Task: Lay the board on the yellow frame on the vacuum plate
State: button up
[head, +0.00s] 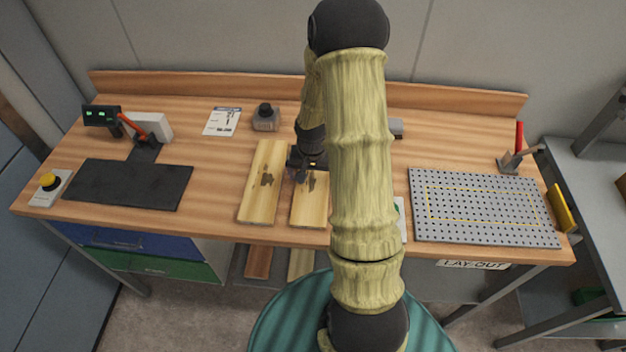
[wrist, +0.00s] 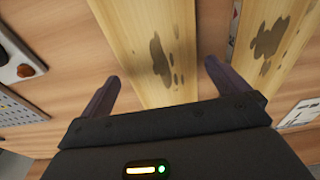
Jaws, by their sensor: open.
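Two pale wooden boards with dark stains lie side by side on the bench. The left board (head: 264,184) is clear of my arm; the right board (head: 311,205) is partly hidden by my arm. My gripper (head: 305,168) is above the right board, open and empty. In the wrist view its fingers (wrist: 160,85) stand on either side of one board (wrist: 150,40), and the other board (wrist: 265,45) lies to the right. The vacuum plate (head: 480,208) is a grey perforated plate at the right of the bench, with a thin yellow frame (head: 484,189) marked on it. The plate is bare.
A black mat (head: 128,184) and a device with a red lever (head: 140,128) are at the left. A dark-capped container (head: 265,118) and a paper sheet (head: 222,121) are at the back. A red-handled clamp (head: 517,150) stands behind the plate, and a yellow block (head: 562,208) is at its right edge.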

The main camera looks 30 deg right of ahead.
aim_at(313, 181)
jog(key=shift+w+d+f, duration=0.1)
jog(key=shift+w+f, duration=0.05)
jog(key=shift+f, duration=0.8)
jog(key=shift+c, duration=0.4)
jog(key=c, duration=1)
jog(key=shift+r, duration=0.2)
notch_tip(313, 181, up, 10)
jog(key=shift+f+b, duration=0.15)
jog(key=shift+b, duration=0.2)
